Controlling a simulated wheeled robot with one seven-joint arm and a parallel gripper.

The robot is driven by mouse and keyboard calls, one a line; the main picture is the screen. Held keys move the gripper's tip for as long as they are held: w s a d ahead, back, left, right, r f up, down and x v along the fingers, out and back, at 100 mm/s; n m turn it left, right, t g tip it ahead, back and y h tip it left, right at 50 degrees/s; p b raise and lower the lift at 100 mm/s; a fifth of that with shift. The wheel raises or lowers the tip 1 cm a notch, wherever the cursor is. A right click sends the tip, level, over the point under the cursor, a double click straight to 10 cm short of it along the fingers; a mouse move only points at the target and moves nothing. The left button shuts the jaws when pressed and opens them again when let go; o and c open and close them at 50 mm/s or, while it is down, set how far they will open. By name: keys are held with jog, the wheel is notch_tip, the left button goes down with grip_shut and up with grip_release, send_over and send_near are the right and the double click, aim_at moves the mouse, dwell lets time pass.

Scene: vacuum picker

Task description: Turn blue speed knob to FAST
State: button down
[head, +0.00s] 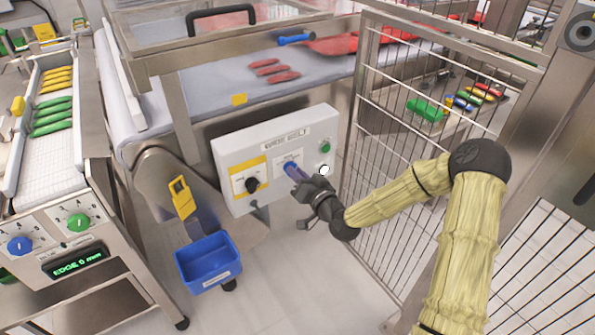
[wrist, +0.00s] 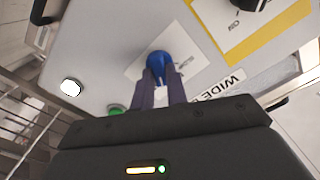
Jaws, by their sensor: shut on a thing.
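The blue speed knob (head: 289,166) sits on a white label in the middle of the grey control panel (head: 229,151). In the wrist view the blue knob (wrist: 160,66) shows between the tips of my fingers. My gripper (head: 297,173) reaches the panel from the right and is shut on the blue knob. My gripper (wrist: 159,84) hides part of the knob and its label, so the pointer's setting cannot be read.
A black knob (head: 252,185) on a yellow label is left of the blue knob. A green button (head: 325,147) and a white button (head: 323,169) are at the right. A wire fence (head: 385,130) stands right of the panel. A blue bin (head: 207,262) hangs lower left.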

jog(key=shift+w+d+m+p, duration=0.15)
jog(key=shift+m+p, duration=0.3)
jog(key=shift+m, duration=0.95)
jog(key=c, duration=1.4)
grip_release()
jog(key=shift+s, duration=0.2)
